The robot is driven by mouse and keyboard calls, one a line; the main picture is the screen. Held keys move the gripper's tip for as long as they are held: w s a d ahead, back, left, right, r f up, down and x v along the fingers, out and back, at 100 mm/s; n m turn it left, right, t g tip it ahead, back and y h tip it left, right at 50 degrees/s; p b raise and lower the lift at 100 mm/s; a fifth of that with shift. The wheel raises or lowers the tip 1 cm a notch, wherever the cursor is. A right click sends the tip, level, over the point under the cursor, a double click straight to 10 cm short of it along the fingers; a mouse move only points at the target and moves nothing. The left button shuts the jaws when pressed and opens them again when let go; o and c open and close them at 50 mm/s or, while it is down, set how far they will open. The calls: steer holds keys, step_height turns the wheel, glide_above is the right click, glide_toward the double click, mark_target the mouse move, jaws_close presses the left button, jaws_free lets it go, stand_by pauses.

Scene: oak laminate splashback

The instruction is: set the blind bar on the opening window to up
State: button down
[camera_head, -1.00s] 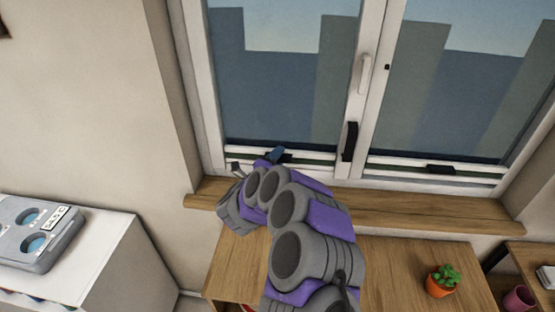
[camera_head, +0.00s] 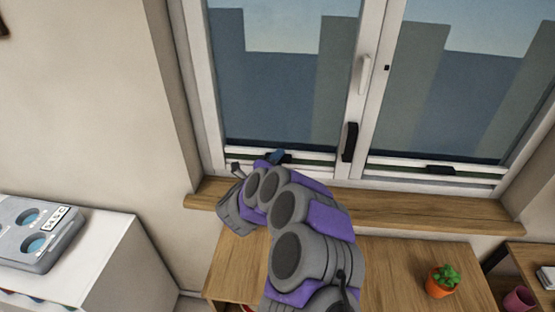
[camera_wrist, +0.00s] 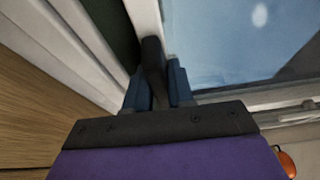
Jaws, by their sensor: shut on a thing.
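The blind bar (camera_head: 318,159) is a pale rail with a dark strip, low across the left window pane (camera_head: 285,95). My gripper (camera_head: 277,156) is at this bar, left of its middle. In the wrist view, the blue fingers of my gripper (camera_wrist: 158,88) are shut on the bar's dark grip tab (camera_wrist: 153,58), one finger on each side. My arm hides part of the bar in the head view. A white handle (camera_head: 365,74) and a black handle-like piece (camera_head: 349,142) are on the frame right of this pane.
The right pane has its own low bar with a black tab (camera_head: 440,169). A wooden sill (camera_head: 420,213) runs below. A potted plant (camera_head: 442,281) stands on the wooden top at right. A grey device (camera_head: 38,232) lies on a white cabinet at left.

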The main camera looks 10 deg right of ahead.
step_height(320, 180, up, 62)
steer(key=p, duration=2.9)
steer(key=shift+r, duration=0.2)
steer(key=c, duration=1.4)
jaws_free()
steer(key=shift+r, duration=0.1)
steer(key=o, duration=0.3)
steer(key=shift+w, duration=0.1)
steer(key=shift+a, duration=0.1)
steer(key=b+v, duration=0.1)
steer(key=v, duration=0.7)
steer(key=b+v, duration=0.1)
steer(key=v, duration=0.8)
steer(key=shift+a+f+b, duration=0.25)
steer(key=shift+a+b, duration=0.05)
steer(key=shift+b, duration=0.05)
